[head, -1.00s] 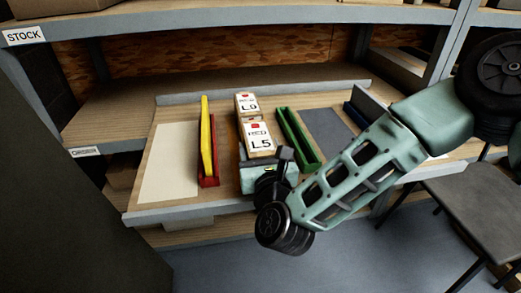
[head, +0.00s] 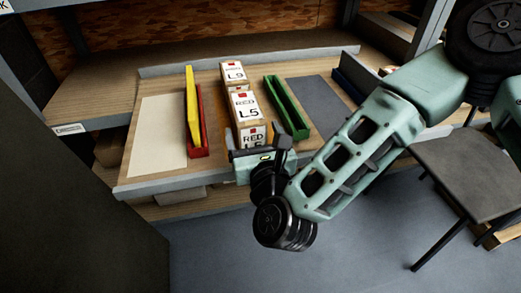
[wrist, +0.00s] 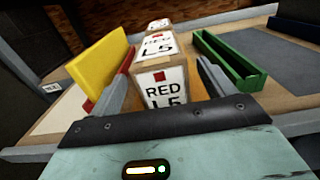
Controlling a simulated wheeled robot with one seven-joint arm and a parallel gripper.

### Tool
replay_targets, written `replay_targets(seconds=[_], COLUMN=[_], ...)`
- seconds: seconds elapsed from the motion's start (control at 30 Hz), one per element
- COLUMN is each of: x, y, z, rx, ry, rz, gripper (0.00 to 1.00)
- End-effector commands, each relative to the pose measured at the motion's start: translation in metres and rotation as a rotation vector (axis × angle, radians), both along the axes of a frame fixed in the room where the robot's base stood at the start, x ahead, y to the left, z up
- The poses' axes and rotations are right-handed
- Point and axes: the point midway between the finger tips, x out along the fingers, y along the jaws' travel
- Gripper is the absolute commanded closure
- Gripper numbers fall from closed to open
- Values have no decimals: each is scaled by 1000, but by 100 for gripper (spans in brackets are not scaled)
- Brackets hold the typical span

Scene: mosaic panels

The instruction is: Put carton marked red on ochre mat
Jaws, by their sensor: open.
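Several tan cartons with white labels and red squares stand in a row on the wooden tray board. The nearest carton (head: 252,137) reads RED; in the wrist view this carton (wrist: 163,88) reads RED L5. A middle carton (head: 246,107) also reads RED L5, and the back carton (head: 233,73) reads L9. My gripper (head: 257,146) is open at the near end of the row. In the wrist view its fingers stand either side of the nearest carton, without clear contact.
A yellow panel (head: 191,100) leans in a red trough (head: 201,150) between cream mat and cartons. A green trough (head: 287,108) stands right of the cartons. A dark grey mat (head: 320,98) lies beyond it, then a blue piece (head: 349,90). A grey stool (head: 470,165) stands at right.

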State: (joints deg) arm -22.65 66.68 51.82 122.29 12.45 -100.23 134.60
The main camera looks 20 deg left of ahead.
Motion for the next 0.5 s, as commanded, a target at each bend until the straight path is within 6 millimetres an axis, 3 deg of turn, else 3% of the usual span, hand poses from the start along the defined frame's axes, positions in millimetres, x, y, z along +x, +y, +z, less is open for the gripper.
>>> replay_targets(seconds=[0.23,0.5], x=[-40,-54], y=[-24,-34], z=[-1,0], rx=[-1,1], ry=[3,-1], rz=[2,-1], gripper=[18,18])
